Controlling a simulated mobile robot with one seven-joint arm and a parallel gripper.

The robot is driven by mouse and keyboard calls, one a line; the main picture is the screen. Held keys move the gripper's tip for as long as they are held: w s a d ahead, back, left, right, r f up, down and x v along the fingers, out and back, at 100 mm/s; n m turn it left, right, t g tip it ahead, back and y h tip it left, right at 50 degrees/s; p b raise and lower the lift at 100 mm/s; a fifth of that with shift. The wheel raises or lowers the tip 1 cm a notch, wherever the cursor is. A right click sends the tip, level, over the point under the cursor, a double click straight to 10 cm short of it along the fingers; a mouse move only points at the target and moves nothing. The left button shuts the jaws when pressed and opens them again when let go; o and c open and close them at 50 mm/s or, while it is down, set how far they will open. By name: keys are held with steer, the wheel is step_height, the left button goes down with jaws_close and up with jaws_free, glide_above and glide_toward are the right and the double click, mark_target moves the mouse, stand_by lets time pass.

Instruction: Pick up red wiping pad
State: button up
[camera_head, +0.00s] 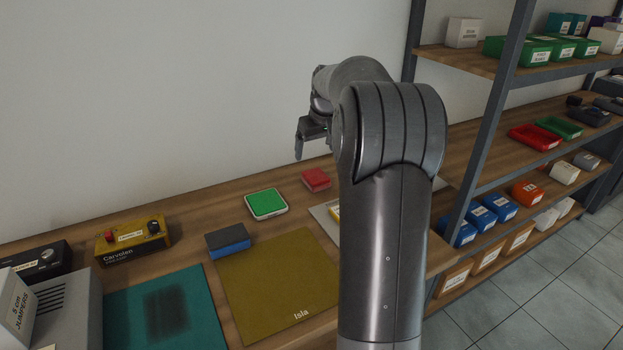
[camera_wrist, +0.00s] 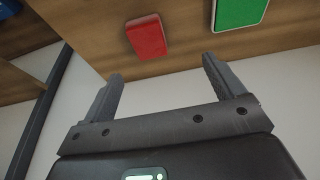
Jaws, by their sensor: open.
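The red wiping pad (camera_head: 316,179) lies on the wooden bench near the wall, right of a green pad in a pale tray. In the wrist view the red pad (camera_wrist: 147,36) shows at the top, beyond and between the fingertips, apart from them. My gripper (camera_wrist: 162,66) is open with nothing between its fingers. In the head view my gripper (camera_head: 300,150) hangs above the bench near the wall, above the red pad, with one finger clearly showing. My arm hides part of the bench to the right.
The green pad (camera_head: 267,204) lies close to the red one; it also shows in the wrist view (camera_wrist: 240,12). A blue block (camera_head: 228,240) sits by a mustard mat (camera_head: 275,285). A yellow box (camera_head: 133,240) stands left. Shelving (camera_head: 500,95) rises on the right. The wall (camera_head: 150,90) is behind.

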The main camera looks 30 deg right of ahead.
steer(key=w+d+f, duration=0.2)
steer(key=d, duration=0.1)
glide_above(316, 175)
steer(key=s, duration=0.2)
steer(key=f, duration=0.5)
steer(key=shift+s+d+f, duration=0.15)
steer(key=shift+s, duration=0.05)
steer(key=shift+a+x, duration=0.1)
steer(key=shift+x, duration=1.25)
steer(key=shift+a+x, duration=0.15)
steer(key=shift+x, duration=1.2)
steer(key=shift+w, duration=0.1)
steer(key=shift+c, duration=0.5)
steer(key=c, duration=1)
